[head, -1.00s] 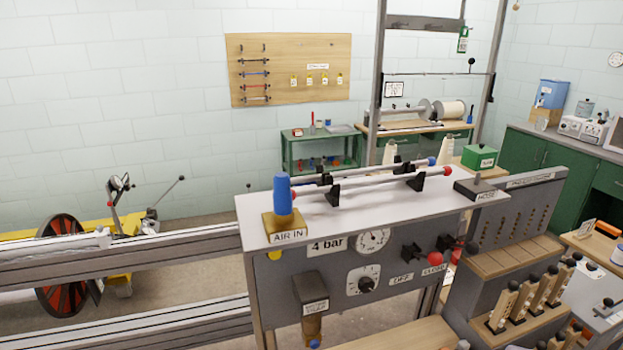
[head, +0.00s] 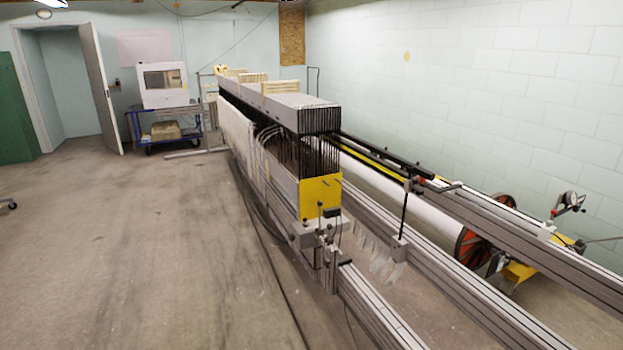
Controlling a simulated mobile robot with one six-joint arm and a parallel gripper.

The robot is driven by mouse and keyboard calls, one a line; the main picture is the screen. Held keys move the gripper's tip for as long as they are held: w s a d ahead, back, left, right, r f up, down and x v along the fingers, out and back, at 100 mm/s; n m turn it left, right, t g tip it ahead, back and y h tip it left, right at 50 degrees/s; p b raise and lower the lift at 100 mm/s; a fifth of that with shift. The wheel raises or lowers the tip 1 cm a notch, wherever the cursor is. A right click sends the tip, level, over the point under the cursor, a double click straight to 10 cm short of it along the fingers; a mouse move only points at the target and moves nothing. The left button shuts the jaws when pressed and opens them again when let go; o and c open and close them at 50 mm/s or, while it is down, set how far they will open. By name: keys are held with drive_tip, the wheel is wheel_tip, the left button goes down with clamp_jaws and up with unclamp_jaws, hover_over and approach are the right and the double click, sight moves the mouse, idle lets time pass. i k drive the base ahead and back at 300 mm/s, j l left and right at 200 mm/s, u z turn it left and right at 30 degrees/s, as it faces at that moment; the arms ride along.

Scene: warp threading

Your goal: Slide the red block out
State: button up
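I cannot make out a clear red block in this view. A small reddish spot (head: 444,180) shows near the end of a dark bar on the machine's right side, too small to identify. The long threading machine (head: 300,112) runs away from me through the middle, with a grey top, a row of dark upright plates and a yellow end plate (head: 320,196). White threads (head: 378,258) hang at its near right. My gripper is not in view.
Metal rails (head: 450,270) run from the machine to the lower right. A red and black wheel (head: 478,236) stands behind them. A blue cart (head: 168,132) with a white box (head: 163,85) stands at the back left by an open door (head: 98,88).

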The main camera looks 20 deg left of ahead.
sight(415, 181)
drive_tip(key=i+j, duration=0.4)
drive_tip(key=j, duration=0.15)
drive_tip(key=i+j, duration=0.85)
drive_tip(key=j, duration=0.2)
drive_tip(key=i+l, duration=0.45)
drive_tip(key=i+l+z, duration=0.1)
drive_tip(key=i+l, duration=0.3)
drive_tip(key=i, duration=0.3)
